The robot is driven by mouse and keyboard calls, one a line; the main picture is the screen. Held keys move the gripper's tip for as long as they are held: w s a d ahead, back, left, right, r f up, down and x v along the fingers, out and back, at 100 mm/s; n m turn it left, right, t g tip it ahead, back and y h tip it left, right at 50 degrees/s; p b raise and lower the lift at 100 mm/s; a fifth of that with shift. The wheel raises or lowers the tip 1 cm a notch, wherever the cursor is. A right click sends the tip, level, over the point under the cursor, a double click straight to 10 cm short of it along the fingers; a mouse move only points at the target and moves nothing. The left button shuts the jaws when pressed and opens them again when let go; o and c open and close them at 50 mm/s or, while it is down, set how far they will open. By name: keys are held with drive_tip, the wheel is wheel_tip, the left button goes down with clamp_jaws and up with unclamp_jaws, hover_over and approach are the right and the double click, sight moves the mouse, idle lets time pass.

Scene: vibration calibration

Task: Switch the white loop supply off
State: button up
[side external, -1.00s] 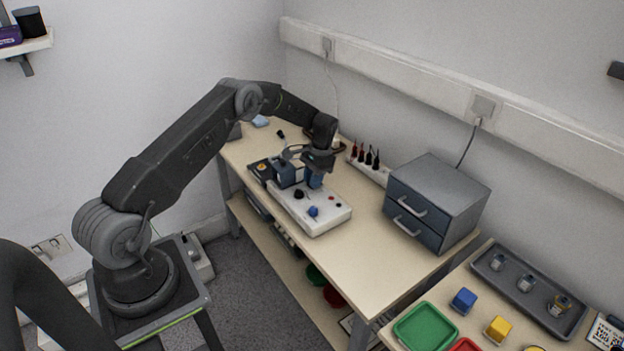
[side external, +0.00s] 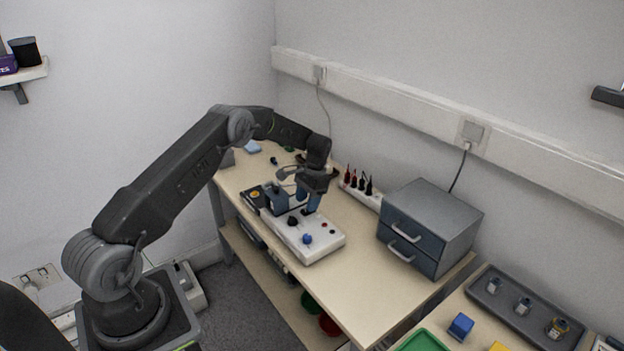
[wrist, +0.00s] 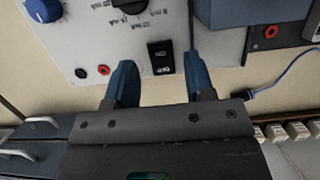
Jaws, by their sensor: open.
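The white loop supply (side external: 322,248) is a flat white box on the bench in the side view, with a blue knob (side external: 307,239) and a black knob (side external: 292,221) on top. In the wrist view its pale panel (wrist: 95,38) fills the upper middle. A black rocker switch (wrist: 160,57) shows there between my two blue fingers; its position is too small to tell. My gripper (side external: 308,207) is over the far part of the box, open and empty. In the wrist view my gripper (wrist: 159,63) straddles the switch in the picture; I cannot tell whether it touches the panel.
A dark blue block-like instrument (side external: 277,199) stands close beside my gripper. A blue cable (wrist: 285,75) runs right of my fingers. A grey drawer unit (side external: 430,225) stands right on the bench, and a white rack with red and black leads (side external: 360,190) behind. The bench front is clear.

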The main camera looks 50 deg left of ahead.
drive_tip(key=v, duration=1.1)
drive_tip(key=shift+r, duration=0.4)
drive_tip(key=shift+w, duration=0.15)
drive_tip(key=s+d+r+t, duration=0.2)
drive_tip(key=s+d+r, duration=0.4)
drive_tip(key=r, duration=0.4)
drive_tip(key=s+d+r+t, duration=0.2)
drive_tip(key=s+d+r, duration=0.3)
drive_tip(key=d+r, duration=0.4)
drive_tip(key=s+d+t, duration=0.2)
drive_tip(key=s+d, duration=0.2)
drive_tip(key=s, duration=0.7)
drive_tip(key=s+d+t, duration=0.2)
drive_tip(key=s+d, duration=0.2)
drive_tip(key=s, duration=0.8)
drive_tip(key=shift+d+f+t, duration=0.3)
